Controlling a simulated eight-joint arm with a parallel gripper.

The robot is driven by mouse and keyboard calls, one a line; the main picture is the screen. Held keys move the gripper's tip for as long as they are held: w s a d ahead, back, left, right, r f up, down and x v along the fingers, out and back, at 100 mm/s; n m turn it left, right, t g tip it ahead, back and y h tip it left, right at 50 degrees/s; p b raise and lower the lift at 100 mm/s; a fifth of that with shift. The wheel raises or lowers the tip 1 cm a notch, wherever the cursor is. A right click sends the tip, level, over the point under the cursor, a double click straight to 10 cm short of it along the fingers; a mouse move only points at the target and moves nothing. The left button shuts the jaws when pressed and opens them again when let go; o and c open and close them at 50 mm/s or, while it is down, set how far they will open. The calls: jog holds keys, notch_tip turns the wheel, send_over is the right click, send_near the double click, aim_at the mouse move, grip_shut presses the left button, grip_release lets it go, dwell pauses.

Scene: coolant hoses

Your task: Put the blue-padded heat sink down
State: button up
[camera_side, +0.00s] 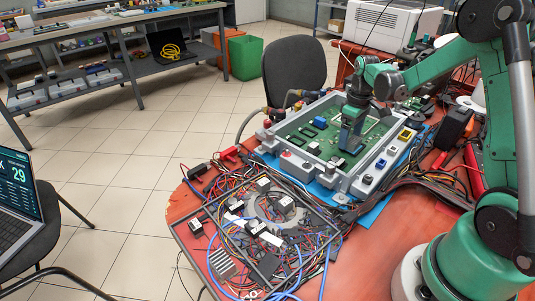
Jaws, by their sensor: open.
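My gripper (349,145) is open and points down over the green circuit board (313,136), close to its surface. The board sits in a grey frame (282,167). A small blue block (321,122) is on the board, to the left of my gripper. I cannot tell whether it is the blue-padded heat sink. A grey finned heat sink (222,264) lies in the front left corner of a dark-edged tray; no blue pad shows on it. Whatever is directly between or under my fingertips is too small and hidden to tell.
The dark-edged tray (184,231) holds tangled wires and small parts. Hoses (247,122) meet the frame's left side. Thick cables (420,182) and a black box (455,127) lie to the right. The red tabletop (375,250) is bare at the front.

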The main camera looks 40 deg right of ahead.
aim_at(350, 138)
notch_tip(350, 138, up, 12)
jog(key=f, duration=0.1)
jog(key=s+a+t, duration=0.2)
jog(key=a+t, duration=0.1)
jog(key=a, duration=0.6)
jog(key=s+a+m+t, duration=0.1)
jog(key=s+a+t, duration=0.2)
jog(key=a, duration=0.7)
jog(key=shift+s+t, duration=0.3)
jog(key=shift+t, duration=0.3)
